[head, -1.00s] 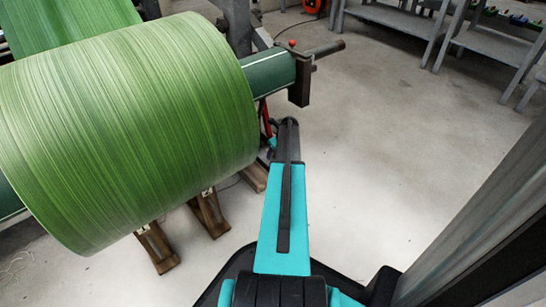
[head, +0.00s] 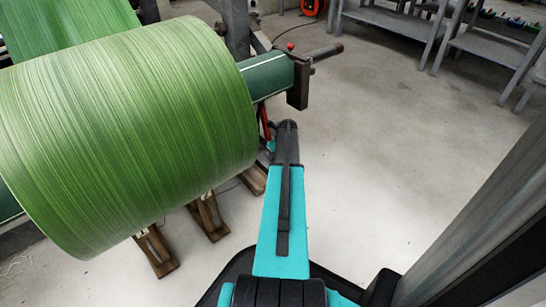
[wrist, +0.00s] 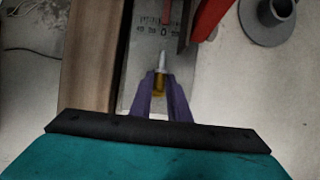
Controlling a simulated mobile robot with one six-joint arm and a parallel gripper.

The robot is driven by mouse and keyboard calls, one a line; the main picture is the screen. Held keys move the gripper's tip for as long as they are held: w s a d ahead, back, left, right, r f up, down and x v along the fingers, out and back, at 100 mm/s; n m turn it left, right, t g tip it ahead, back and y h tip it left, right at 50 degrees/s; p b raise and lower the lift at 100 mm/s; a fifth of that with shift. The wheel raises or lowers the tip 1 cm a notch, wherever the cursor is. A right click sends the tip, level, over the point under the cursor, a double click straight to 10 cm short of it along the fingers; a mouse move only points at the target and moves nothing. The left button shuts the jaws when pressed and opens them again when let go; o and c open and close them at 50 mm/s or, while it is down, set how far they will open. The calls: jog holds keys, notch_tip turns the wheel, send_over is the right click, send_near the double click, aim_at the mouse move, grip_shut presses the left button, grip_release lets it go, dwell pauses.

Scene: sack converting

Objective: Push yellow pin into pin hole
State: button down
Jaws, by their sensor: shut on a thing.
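The yellow pin (wrist: 159,83) shows in the wrist view, with a yellow body and a pale metal tip pointing away from me. My gripper (wrist: 160,80) has purple fingers shut around the yellow body. The pin's tip lies over or near a grey metal plate (wrist: 136,62) with printed scale marks. I cannot make out the pin hole, nor whether the tip touches anything. In the head view my arm hides the gripper and the pin.
A brown wooden beam (wrist: 92,58) runs along the left. A grey round flanged piece (wrist: 268,18) lies at the right. The large green roll (head: 130,135) is left of my arm; the floor (head: 390,150) to the right is clear.

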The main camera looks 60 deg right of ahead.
jog(key=shift+r+p, duration=1.1)
jog(key=shift+r, duration=0.35)
jog(key=s+a+r+p, duration=0.2)
jog(key=s+a+p, duration=0.4)
jog(key=s+a, duration=0.4)
jog(key=shift+s+a, duration=0.4)
jog(key=shift+a, duration=0.5)
jog(key=shift+s, duration=0.1)
